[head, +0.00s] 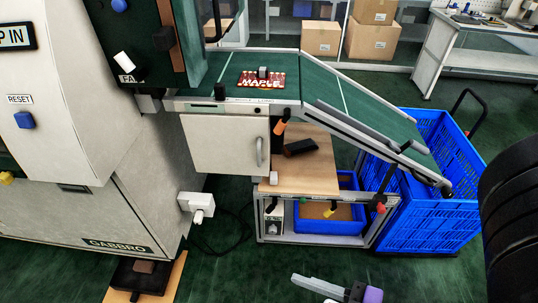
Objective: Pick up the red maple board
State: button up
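The red maple board (252,84) lies flat on the green belt near the top middle of the head view. White lettering reading MAPLE runs along its front edge, and a small grey block stands up from it. My gripper (318,286) appears at the bottom edge, a grey finger pointing left with a black and purple part behind it. It is well below and apart from the board, over the floor. The picture's edge cuts it off, so I cannot tell how far its fingers are apart.
The green belt (325,75) slopes down at right to a blue crate (425,215). A white machine (95,190) stands left. Below the belt are a white cabinet (222,146), a wooden shelf (300,178) and a blue bin (330,226). The floor in front is mostly clear.

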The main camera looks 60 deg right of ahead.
aim_at(261, 78)
jog(key=z, duration=0.9)
jog(key=i+j+z, duration=0.1)
jog(key=j+z, duration=0.7)
jog(key=j, duration=0.2)
jog(key=j+z, duration=0.45)
